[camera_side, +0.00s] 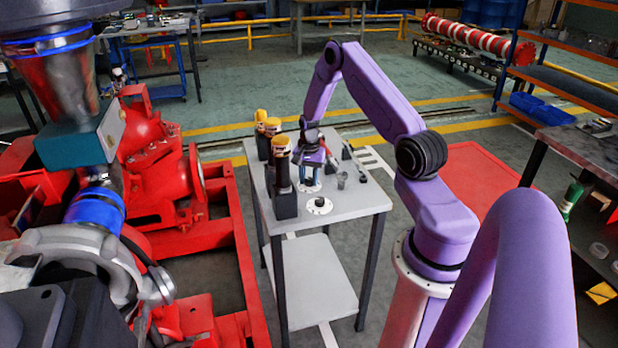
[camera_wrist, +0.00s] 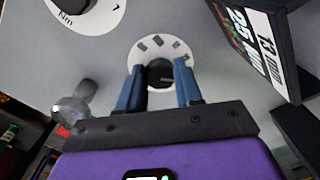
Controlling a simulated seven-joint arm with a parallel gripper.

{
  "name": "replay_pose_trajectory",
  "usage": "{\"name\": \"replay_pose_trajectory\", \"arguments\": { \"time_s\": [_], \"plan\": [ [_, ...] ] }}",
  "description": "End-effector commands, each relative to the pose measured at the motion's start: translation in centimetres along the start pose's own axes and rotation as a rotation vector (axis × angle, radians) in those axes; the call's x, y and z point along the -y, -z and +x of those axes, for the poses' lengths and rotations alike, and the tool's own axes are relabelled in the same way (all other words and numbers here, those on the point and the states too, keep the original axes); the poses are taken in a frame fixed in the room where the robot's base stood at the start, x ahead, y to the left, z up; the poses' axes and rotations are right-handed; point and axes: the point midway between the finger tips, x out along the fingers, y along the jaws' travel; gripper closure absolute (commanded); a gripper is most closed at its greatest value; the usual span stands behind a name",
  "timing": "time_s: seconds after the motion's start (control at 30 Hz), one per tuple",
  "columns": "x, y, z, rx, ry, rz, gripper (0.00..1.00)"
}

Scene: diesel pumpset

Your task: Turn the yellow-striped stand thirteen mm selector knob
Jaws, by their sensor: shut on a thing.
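The selector knob (camera_wrist: 158,73) is a small black knob at the centre of a white dial plate with dark marks around its rim. My gripper (camera_wrist: 160,78) is over it, its two blue fingers on either side of the knob and shut on it. In the side view my gripper (camera_side: 311,174) points down at the white dial (camera_side: 310,187) on the grey table. A black stand (camera_wrist: 265,50) beside the dial carries a white label reading "13 mm" in the wrist view. In the side view, a black stand with a yellow-banded top (camera_side: 282,172) stands just left of my gripper. The fingers partly hide the dial.
A second white dial (camera_side: 320,206) with a black knob lies nearer the table's front; its "Nm" marking (camera_wrist: 75,18) shows in the wrist view. More yellow-topped tools (camera_side: 266,124) stand behind. A grey metal piece (camera_wrist: 76,104) lies left of the fingers. Red machinery (camera_side: 150,160) is left of the table.

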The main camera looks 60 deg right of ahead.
Motion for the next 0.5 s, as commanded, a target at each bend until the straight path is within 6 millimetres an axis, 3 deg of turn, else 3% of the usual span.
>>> {"name": "replay_pose_trajectory", "arguments": {
  "time_s": [0.5],
  "plan": [
    [-0.14, -0.03, -0.05, 0.001, -0.001, -0.429, 0.96]
  ]
}}
